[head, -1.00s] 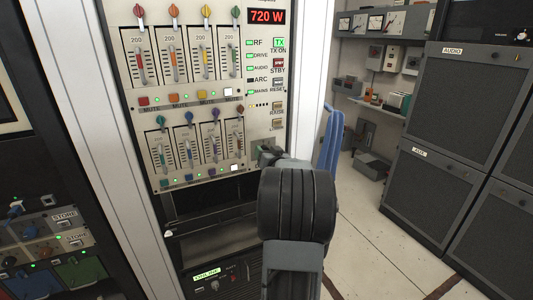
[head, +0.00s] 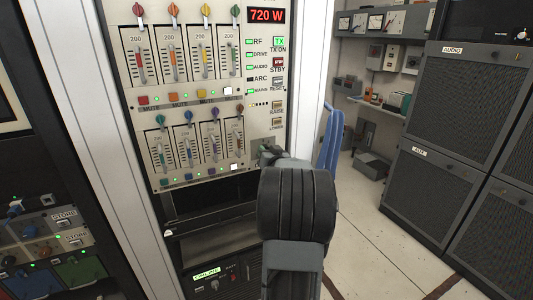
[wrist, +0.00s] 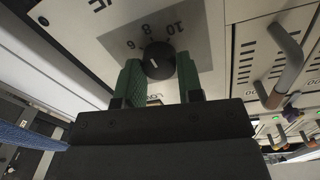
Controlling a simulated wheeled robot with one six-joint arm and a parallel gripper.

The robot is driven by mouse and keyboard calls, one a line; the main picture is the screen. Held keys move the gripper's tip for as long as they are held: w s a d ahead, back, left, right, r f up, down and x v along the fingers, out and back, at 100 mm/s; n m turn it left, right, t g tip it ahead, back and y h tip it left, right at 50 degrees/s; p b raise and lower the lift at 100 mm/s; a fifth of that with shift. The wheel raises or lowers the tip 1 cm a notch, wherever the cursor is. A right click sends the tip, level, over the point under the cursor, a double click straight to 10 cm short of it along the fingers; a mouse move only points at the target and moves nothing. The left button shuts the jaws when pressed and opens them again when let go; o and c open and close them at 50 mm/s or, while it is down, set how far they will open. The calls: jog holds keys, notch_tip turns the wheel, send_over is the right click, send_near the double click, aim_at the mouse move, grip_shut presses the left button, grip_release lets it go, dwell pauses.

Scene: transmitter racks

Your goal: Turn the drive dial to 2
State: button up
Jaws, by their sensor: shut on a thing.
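The drive dial (wrist: 158,60) is a round black knob with a white pointer line on a grey scale plate (wrist: 205,32). In the wrist view the scale figures 6, 8 and 10 show upside down, and the lower figures are hard to read. The pointer slants toward the lower left there; its exact reading is unclear. My gripper (wrist: 159,74) has its two green fingers on either side of the knob and is shut on it. In the head view my gripper (head: 269,153) is at the panel's lower right, and my arm hides the dial.
The transmitter panel (head: 200,102) has several coloured slider levers left of the dial and buttons above it. Its display (head: 266,16) reads 720 W.

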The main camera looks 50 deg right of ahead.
jog(key=shift+f, duration=0.1)
jog(key=n+b, duration=0.8)
jog(key=n, duration=0.2)
jog(key=n+t+y+b, duration=0.1)
jog(key=n+b, duration=0.6)
jog(key=n, duration=0.4)
jog(key=shift+a+f+b, duration=0.1)
jog(key=shift+f+b, duration=0.1)
jog(key=shift+b, duration=0.2)
jog(key=n+b, duration=0.2)
jog(key=n, duration=0.4)
jog(key=shift+b, duration=0.3)
jog(key=shift+r+n, duration=0.1)
jog(key=shift+n, duration=0.4)
jog(key=o, duration=0.9)
jog(key=shift+o, duration=0.2)
